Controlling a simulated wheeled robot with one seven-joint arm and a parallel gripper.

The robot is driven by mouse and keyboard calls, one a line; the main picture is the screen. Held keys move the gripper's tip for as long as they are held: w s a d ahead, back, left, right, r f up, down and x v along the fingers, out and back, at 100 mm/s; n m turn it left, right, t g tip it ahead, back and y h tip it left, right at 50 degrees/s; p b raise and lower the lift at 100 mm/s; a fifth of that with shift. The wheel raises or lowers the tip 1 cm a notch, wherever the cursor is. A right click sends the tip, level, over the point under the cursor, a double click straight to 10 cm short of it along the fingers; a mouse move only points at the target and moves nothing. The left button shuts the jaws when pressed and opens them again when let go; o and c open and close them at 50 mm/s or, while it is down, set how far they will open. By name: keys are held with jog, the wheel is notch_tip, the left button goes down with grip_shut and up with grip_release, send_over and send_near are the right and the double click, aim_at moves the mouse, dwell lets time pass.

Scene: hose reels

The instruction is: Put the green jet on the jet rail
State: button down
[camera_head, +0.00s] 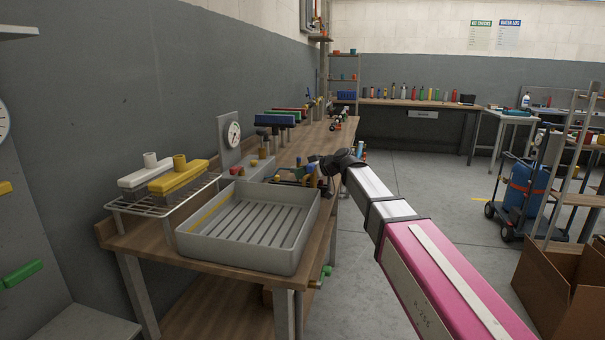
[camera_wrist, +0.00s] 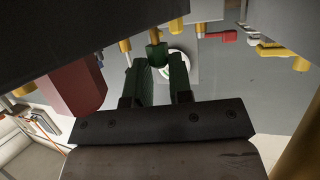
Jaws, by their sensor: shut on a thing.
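In the wrist view the green jet (camera_wrist: 157,54) sits between the fingertips of my gripper (camera_wrist: 158,68), which is shut on it. Several brass-coloured jets stick out near it, one left of the held jet (camera_wrist: 126,46) and one right of it (camera_wrist: 175,26). I cannot tell for sure which part is the jet rail. In the head view my gripper (camera_head: 305,174) is a small dark shape over the bench just behind the grey tray, among small brass and coloured pieces. The green jet cannot be made out there.
The grey slatted tray (camera_head: 188,243) fills the front of the wooden bench (camera_head: 172,268). White and yellow blocks (camera_head: 180,176) stand on a wire rack at left. A dial gauge (camera_head: 234,134) stands behind. In the wrist view a dark red block (camera_wrist: 76,88) is close at left.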

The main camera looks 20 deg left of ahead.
jog(key=shift+f, duration=0.6)
jog(key=c, duration=1)
grip_release()
jog(key=shift+s+f, duration=0.1)
jog(key=shift+f, duration=0.05)
